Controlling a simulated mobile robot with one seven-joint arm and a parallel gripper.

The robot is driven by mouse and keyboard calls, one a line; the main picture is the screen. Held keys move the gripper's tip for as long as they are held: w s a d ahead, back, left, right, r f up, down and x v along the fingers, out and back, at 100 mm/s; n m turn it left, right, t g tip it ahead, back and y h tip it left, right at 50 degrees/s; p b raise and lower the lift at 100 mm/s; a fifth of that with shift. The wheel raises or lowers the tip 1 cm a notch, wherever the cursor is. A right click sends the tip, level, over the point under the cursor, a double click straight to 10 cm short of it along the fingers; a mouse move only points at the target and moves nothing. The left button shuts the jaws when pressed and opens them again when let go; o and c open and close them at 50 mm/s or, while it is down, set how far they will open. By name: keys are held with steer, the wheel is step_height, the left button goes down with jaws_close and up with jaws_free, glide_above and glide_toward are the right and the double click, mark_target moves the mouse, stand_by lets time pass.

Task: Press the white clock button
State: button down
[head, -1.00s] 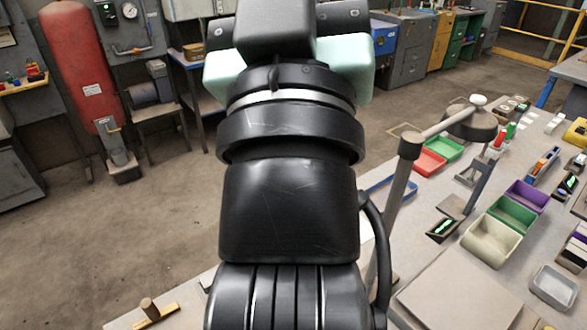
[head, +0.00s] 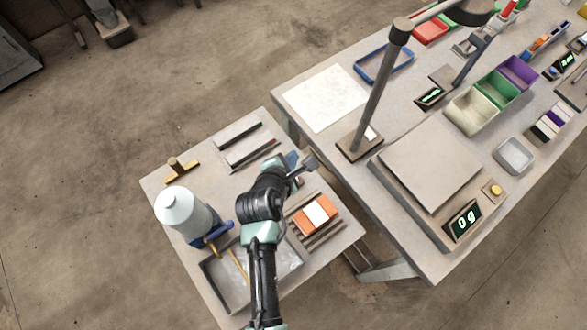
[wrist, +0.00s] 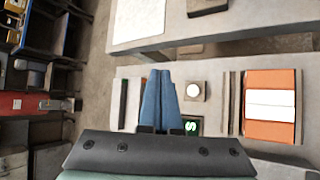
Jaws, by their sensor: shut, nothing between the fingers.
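The white round button (wrist: 193,90) sits on a small beige block in the wrist view. A dark display with a green digit (wrist: 191,126), partly covered by my gripper's body, lies just below it in the picture. My gripper (wrist: 158,74) is shut and empty, its blue fingers side by side. The fingertips appear just left of the button in the wrist view; I cannot tell their height above it. In the head view my gripper (head: 291,159) is over the far right part of the small table (head: 200,160), and my arm hides the button and display there.
An orange-and-white block (head: 315,213) lies on slats beside my arm. A white bottle (head: 183,212) and a grey tray (head: 220,285) stand to the left. The larger bench holds a lamp post (head: 372,105) and a scale reading 0 g (head: 464,220).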

steer(key=shift+s+a+f, duration=0.15)
steer(key=shift+s+f, duration=0.2)
steer(key=shift+f, duration=0.1)
step_height(320, 180, down, 8)
steer(key=b, duration=0.8)
steer(key=shift+f, duration=0.35)
stand_by(1.4)
steer(key=shift+f, duration=0.4)
